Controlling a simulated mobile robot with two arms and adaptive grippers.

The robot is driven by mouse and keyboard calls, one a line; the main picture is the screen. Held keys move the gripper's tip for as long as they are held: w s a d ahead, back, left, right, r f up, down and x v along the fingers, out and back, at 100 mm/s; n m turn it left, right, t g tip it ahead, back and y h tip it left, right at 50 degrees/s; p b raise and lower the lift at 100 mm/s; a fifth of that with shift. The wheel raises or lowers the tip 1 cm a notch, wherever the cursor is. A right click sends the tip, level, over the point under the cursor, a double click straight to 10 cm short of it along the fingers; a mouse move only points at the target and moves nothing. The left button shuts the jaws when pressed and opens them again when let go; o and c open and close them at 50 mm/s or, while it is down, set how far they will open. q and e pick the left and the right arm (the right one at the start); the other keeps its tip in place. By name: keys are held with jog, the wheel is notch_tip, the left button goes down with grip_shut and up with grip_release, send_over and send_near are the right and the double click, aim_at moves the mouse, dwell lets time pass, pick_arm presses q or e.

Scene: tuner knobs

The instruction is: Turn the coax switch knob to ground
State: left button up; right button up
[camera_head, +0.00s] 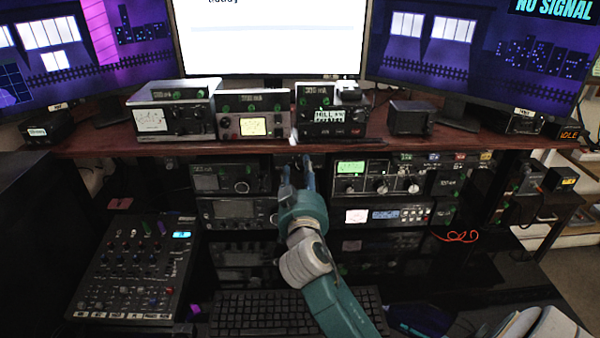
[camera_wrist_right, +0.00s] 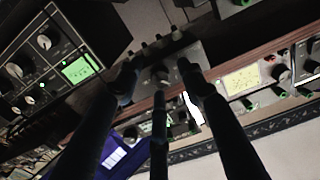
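The coax switch seems to be the small grey box between the radios under the shelf. In the right wrist view its face (camera_wrist_right: 184,57) shows a round knob (camera_wrist_right: 161,74) and a row of small connectors along one edge. In the head view my right gripper mostly hides this box. My right gripper (camera_head: 297,170) reaches forward into the gap between the radios. In the right wrist view its fingers (camera_wrist_right: 158,88) are spread, with the knob between their tips; I cannot tell whether they touch it. The knob's pointer and labels are too small to read. My left gripper is not in view.
A radio with a green display (camera_head: 351,168) stands right of the gripper, and a dark radio (camera_head: 222,178) stands left. The wooden shelf (camera_head: 240,147) runs just above. A mixer (camera_head: 135,270) and keyboard (camera_head: 260,315) lie on the desk below.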

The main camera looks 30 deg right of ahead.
jog(key=c, duration=0.8)
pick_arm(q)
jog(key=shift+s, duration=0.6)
pick_arm(e)
grip_shut()
jog(key=n+p, duration=0.1)
jog(key=n, duration=0.3)
jog(key=shift+p, duration=0.35)
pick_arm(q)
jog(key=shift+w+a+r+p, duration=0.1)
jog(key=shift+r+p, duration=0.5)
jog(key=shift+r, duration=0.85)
pick_arm(e)
jog(key=shift+f+n, duration=0.2)
jog(key=shift+n, duration=1.6)
jog(key=shift+f, duration=0.1)
jog(key=o, duration=0.7)
grip_release()
jog(key=shift+s, duration=0.1)
jog(key=shift+o, duration=0.5)
